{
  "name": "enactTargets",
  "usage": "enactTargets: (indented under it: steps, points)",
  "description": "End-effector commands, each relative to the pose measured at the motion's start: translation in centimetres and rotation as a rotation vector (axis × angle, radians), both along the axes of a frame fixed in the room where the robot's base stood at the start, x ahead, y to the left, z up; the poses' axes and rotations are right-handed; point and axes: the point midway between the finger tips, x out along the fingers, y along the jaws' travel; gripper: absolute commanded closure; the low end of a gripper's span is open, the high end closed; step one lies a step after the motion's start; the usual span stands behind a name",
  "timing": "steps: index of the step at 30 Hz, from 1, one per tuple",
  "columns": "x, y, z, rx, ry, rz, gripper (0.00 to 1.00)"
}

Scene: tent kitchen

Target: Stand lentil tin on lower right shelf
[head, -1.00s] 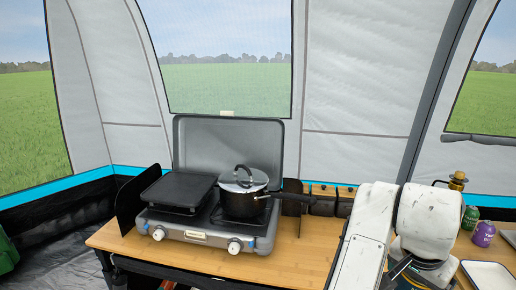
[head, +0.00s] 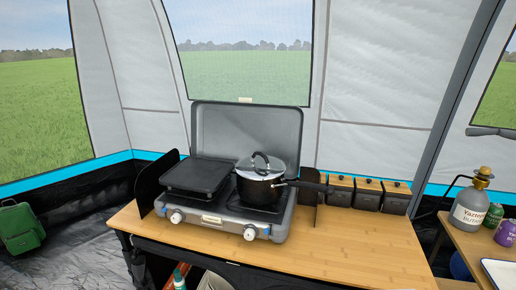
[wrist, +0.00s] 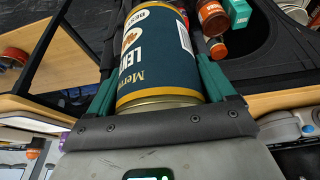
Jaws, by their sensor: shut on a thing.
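The lentil tin (wrist: 150,55) shows in the wrist view, with a dark blue-green label, gold bands and partly readable lettering. My gripper (wrist: 157,68) is shut on it, with a finger along each side. The head view shows neither the gripper nor the tin. The lower right shelf cannot be made out for certain; the space under the stove table (head: 340,244) is mostly hidden in the head view.
A two-burner stove (head: 225,215) with a lidded pot (head: 260,186) stands on the table, beside several wooden-lidded boxes (head: 367,193). A gas bottle (head: 470,207) stands on a right-hand table. Orange-brown jars (wrist: 212,18) and a teal box (wrist: 240,14) lie beyond the tin in the wrist view.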

Motion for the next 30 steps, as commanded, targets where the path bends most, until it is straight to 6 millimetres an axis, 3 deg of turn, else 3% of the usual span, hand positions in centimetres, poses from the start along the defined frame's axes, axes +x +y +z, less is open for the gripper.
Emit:
enactTargets:
  steps: [1, 6, 12, 18, 30]
  points:
    - [-0.9, 0.7, -1.7, -0.005, 0.006, 0.048, 0.67]
    - [-3.6, 3.0, -6.0, -0.004, 0.004, 0.177, 0.67]
    - [-6.1, 4.8, -9.2, -0.002, -0.001, 0.264, 0.67]
    - [-7.1, 5.3, -10.3, 0.001, -0.004, 0.290, 0.67]
    - [-7.1, 5.4, -10.3, -0.001, -0.004, 0.291, 0.67]
